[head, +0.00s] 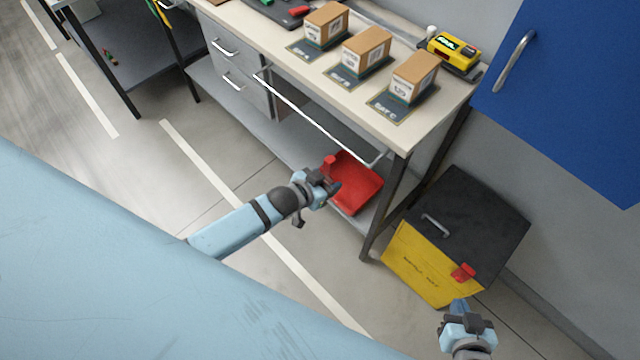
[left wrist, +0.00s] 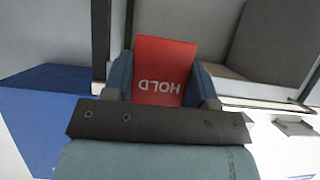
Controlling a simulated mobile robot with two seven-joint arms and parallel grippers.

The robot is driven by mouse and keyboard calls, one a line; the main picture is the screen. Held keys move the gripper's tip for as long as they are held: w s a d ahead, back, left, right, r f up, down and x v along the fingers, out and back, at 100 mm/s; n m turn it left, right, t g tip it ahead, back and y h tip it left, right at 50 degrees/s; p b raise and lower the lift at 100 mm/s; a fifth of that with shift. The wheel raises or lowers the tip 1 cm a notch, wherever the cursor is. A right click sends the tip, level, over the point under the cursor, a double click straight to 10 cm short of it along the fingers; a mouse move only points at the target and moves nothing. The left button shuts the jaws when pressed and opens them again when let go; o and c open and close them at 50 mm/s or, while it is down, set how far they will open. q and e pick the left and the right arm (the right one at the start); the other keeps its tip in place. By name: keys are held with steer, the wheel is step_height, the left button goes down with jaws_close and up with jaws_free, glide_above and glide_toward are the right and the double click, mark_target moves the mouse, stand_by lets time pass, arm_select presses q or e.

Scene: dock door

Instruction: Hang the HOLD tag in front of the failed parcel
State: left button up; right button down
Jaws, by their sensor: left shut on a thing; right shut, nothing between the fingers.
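My left gripper (head: 331,184) is shut on the red HOLD tag (left wrist: 163,72), whose white lettering reads upside down in the left wrist view. In the head view the gripper is in front of the bench, below its front edge; a small red piece (head: 329,164) beside it looks like the tag. Three brown parcels, left (head: 326,25), middle (head: 366,52) and right (head: 414,77), stand on dark bay mats on the bench. I cannot tell which failed. A thin pale rail (head: 312,116) runs along the bench front. My right gripper (head: 461,308) is shut and empty, by the yellow bin.
The bench (head: 388,122) carries a yellow device (head: 454,48) at its right end; its display is too small to read. A red tray (head: 366,190) sits on the lower shelf. A black-lidded yellow bin (head: 420,268) and a blue cabinet (head: 575,85) stand right. Floor in front is open.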

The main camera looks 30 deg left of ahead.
arm_select(q)
steer(key=w+d+f+b, duration=0.1)
steer(key=w+d+b, duration=0.1)
steer(key=w+b, duration=0.2)
steer(key=shift+w+d+f, duration=0.2)
steer(key=shift+w+f, duration=0.15)
steer(key=shift+w, duration=0.85)
steer(key=o, duration=1)
steer(key=shift+o, duration=0.2)
